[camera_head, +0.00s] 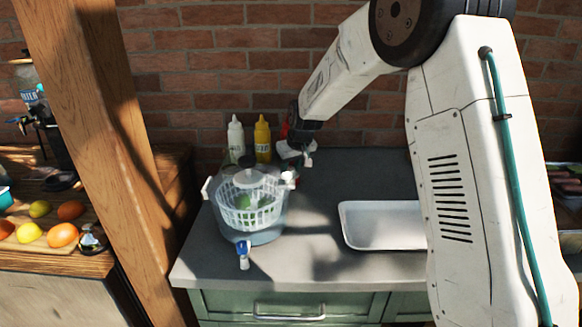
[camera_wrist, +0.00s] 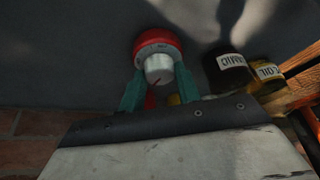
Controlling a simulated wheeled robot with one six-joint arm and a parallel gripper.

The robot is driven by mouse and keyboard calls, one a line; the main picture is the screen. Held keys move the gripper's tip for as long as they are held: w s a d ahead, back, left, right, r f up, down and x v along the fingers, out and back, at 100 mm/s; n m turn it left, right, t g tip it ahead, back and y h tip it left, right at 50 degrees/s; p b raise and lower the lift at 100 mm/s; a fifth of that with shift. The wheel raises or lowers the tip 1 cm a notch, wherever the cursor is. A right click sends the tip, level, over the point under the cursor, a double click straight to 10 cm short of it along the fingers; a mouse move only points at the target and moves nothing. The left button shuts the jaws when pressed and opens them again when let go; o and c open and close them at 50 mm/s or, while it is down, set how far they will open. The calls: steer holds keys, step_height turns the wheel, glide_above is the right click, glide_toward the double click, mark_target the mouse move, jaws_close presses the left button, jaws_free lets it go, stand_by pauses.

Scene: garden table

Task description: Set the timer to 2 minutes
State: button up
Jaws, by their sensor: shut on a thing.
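The timer (camera_wrist: 150,42) is a round red device with a grey dial ring and a silver knob (camera_wrist: 159,66), seen in the wrist view. A thin red mark shows on the knob. My gripper (camera_wrist: 159,76) has its green fingers on both sides of the knob and is shut on it. In the head view my gripper (camera_head: 303,156) is low over the back of the grey counter, near the bottles. The timer cannot be made out there, and the numbers on its dial are too small to read.
White (camera_head: 235,136) and yellow (camera_head: 263,138) bottles stand against the brick wall, with a red item partly hidden by my arm. A clear bowl with a white basket (camera_head: 249,214) stands in front. A white tray (camera_head: 352,226) lies right. The counter between is clear.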

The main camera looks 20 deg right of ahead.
steer(key=shift+a+m+h, duration=0.1)
steer(key=shift+m+h, duration=0.7)
steer(key=shift+m, duration=1.4)
steer(key=o, duration=1)
steer(key=shift+r, duration=0.15)
steer(key=v, duration=0.7)
steer(key=shift+s+r, duration=0.2)
steer(key=shift+r, duration=0.05)
steer(key=shift+s, duration=0.1)
